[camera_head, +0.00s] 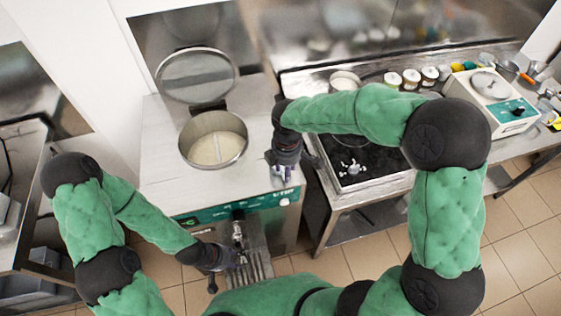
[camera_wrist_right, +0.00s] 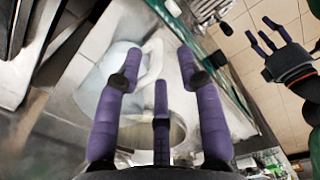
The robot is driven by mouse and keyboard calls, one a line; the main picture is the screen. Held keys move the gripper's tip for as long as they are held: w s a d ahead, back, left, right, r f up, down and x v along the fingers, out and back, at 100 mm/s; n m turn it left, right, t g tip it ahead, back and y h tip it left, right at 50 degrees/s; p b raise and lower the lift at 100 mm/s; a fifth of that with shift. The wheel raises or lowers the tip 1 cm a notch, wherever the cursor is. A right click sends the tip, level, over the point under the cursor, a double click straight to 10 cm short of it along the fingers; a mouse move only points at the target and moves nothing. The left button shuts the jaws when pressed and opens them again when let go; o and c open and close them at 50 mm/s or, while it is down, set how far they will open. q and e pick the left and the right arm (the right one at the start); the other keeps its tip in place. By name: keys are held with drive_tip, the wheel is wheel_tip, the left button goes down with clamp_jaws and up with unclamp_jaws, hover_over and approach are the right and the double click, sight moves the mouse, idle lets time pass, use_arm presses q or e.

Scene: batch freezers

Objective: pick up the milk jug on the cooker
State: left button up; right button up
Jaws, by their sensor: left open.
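A pale round-rimmed container (camera_head: 345,80) stands at the back of the cooker (camera_head: 352,165), partly behind my right arm. It may be the milk jug, but I cannot tell. My right gripper (camera_head: 284,174) is over the right edge of the batch freezer, left of the cooker. In the right wrist view its purple fingers (camera_wrist_right: 158,75) are spread with no clear grip on anything. My left gripper (camera_head: 238,261) is low at the front of the freezer, by its spout, away from the cooker. It also shows, open, in the right wrist view (camera_wrist_right: 268,40).
The batch freezer (camera_head: 160,175) has its round lid (camera_head: 197,76) raised over an open bowl (camera_head: 213,140) with pale contents. Several jars (camera_head: 411,78) stand behind the cooker. A white appliance (camera_head: 490,100) and utensils fill the right counter. Tiled floor (camera_head: 390,250) is clear in front.

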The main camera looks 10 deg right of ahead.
drive_tip(key=f, duration=0.4)
drive_tip(key=shift+w+f, duration=0.2)
drive_tip(key=shift+f, duration=0.05)
clamp_jaws()
drive_tip(key=shift+r, duration=0.2)
